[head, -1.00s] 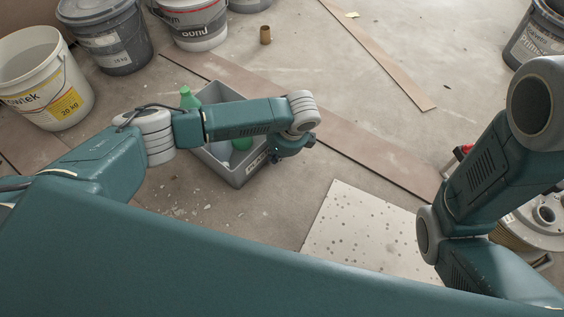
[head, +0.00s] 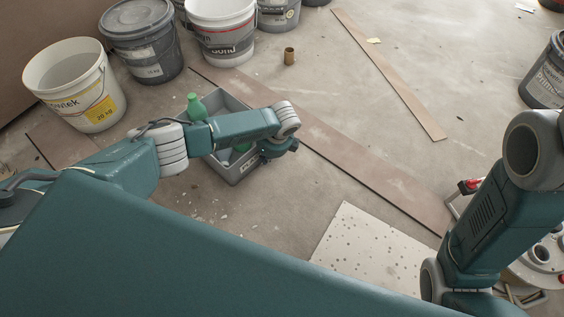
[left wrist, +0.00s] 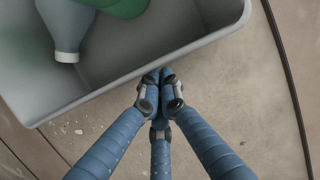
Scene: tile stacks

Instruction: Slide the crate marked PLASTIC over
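A grey open crate (head: 220,166) stands on the floor left of centre in the head view, with a green bottle (head: 195,106) upright in it. My left forearm covers part of it. A small pale label is on its near right wall, too small to read. In the left wrist view the crate's rim (left wrist: 215,40) crosses the top, with a grey-blue bottle (left wrist: 66,28) and a green one inside. My left gripper (left wrist: 161,78) is shut and empty, its fingertips together at the outer wall; contact is hard to tell. My right gripper is out of view.
A long flat board (head: 345,158) lies just behind and right of the crate. A speckled white slab (head: 370,252) lies nearer, to the right. Several buckets stand behind, including a white one (head: 60,88). Bare floor lies between crate and slab.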

